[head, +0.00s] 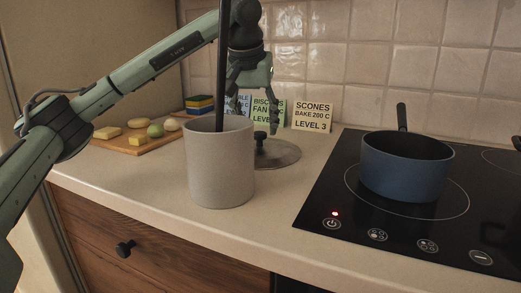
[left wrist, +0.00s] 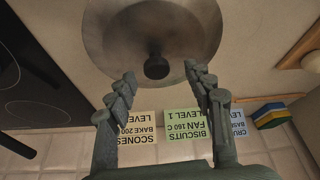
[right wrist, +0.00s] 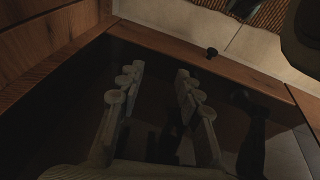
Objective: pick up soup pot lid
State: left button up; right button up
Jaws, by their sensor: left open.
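The soup pot lid (head: 280,153) is a round grey metal disc with a dark knob. It lies on the counter behind the grey canister, which hides its left part. In the left wrist view the lid (left wrist: 190,28) fills the top middle, with its knob (left wrist: 156,67) just beyond and between the fingertips. My left gripper (head: 255,110) points down above the lid; in its wrist view the gripper (left wrist: 166,88) is open and empty. My right gripper (right wrist: 158,82) shows only in its own wrist view, fingers apart and nothing between them, in front of a dark panel.
A tall grey canister (head: 220,170) with a dark upright utensil stands in front of the lid. A blue pot (head: 405,172) sits on the black cooktop (head: 325,195) at right. A wooden board (head: 140,143) with food pieces lies at left. Recipe cards (head: 312,117) lean at the back wall.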

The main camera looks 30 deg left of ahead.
aim_at(259, 133)
pick_arm(q)
jog(key=x, duration=0.3)
jog(key=shift+w+d+f, duration=0.15)
jog(key=shift+f, duration=0.1)
grip_shut()
